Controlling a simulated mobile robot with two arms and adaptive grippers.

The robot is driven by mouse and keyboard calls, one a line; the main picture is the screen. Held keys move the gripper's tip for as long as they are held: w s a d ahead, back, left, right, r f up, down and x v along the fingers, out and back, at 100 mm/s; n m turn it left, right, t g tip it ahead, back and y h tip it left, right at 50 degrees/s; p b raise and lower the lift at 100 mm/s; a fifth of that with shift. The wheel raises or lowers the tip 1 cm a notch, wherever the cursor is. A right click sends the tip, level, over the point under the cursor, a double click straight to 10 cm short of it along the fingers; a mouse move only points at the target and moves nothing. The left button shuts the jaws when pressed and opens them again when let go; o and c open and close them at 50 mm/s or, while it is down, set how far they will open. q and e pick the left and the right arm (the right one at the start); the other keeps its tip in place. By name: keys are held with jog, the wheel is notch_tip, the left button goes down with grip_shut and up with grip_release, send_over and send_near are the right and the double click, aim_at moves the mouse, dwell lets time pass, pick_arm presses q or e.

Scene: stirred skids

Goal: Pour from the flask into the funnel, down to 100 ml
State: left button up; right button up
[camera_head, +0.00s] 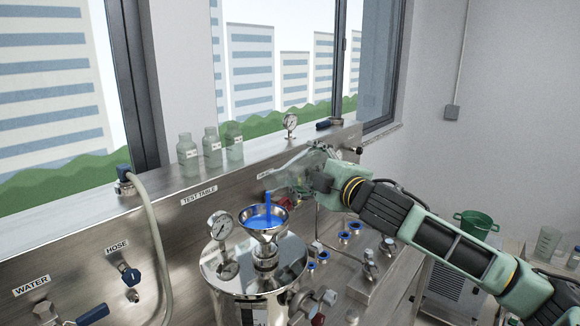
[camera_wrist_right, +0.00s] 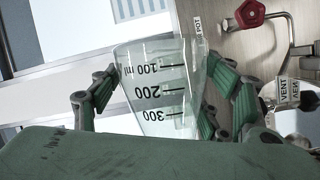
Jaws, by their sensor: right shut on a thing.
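The flask (camera_head: 282,179) is clear and tilted, with its mouth toward the left, above the funnel. In the right wrist view the flask (camera_wrist_right: 160,85) shows marks for 100, 200 and 300 ml, upside down. I cannot make out a liquid level in it. My right gripper (camera_head: 318,174) is shut around the flask; its green fingers (camera_wrist_right: 152,98) are on both sides of it. The metal funnel (camera_head: 250,224) sits upright on top of the steel pot (camera_head: 255,277). A blue stream falls into it, and blue liquid lies in its bowl. My left gripper is not seen.
A pressure gauge (camera_head: 221,226) stands on the pot close to the funnel's left. Several bottles (camera_head: 187,160) stand on the ledge behind. Blue-rimmed fittings (camera_head: 344,238) and valves are right of the pot. A green bucket (camera_head: 474,226) is farther right.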

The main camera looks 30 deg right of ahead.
jog(key=shift+r+n, duration=0.3)
jog(key=shift+n, duration=0.1)
dwell(1.7)
dwell(0.4)
